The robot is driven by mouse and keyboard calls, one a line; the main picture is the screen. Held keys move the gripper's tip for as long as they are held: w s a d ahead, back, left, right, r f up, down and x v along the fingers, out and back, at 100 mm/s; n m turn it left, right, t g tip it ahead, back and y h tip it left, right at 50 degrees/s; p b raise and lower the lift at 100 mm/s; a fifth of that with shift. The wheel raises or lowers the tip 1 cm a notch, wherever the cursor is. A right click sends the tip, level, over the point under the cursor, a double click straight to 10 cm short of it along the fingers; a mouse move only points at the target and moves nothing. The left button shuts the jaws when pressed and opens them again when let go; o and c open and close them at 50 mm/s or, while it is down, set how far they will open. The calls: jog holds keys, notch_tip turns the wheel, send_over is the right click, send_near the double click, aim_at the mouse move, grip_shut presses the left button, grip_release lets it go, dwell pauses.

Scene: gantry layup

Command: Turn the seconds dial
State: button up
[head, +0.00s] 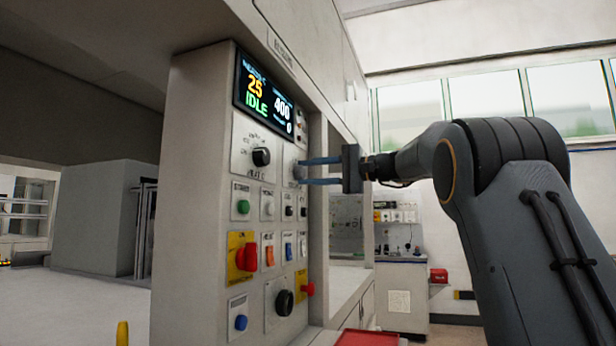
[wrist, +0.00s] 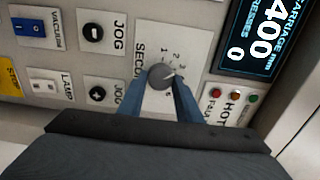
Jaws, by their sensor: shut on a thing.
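The seconds dial (wrist: 161,76) is a round grey knob with a pale pointer mark on a light plate with numbers around it. In the wrist view, the two blue fingers of my gripper (wrist: 162,88) reach to either side of the knob and are shut on it. The pointer lies toward the right, near the number 3. In the head view, my gripper (head: 304,172) reaches the panel from the right, and the dial (head: 299,171) is small there and partly hidden by the fingers.
The display (head: 263,97) reads 25, IDLE and 400. A black knob (head: 261,157) sits left of the dial. Several buttons and switches lie below, with a red rotary switch (head: 246,257) on a yellow plate.

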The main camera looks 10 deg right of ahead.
jog(key=o, duration=1)
jog(key=shift+d, duration=0.15)
jog(key=shift+o, duration=0.2)
jog(key=v, duration=0.7)
jog(key=shift+s+d, duration=0.2)
jog(key=shift+d, duration=0.05)
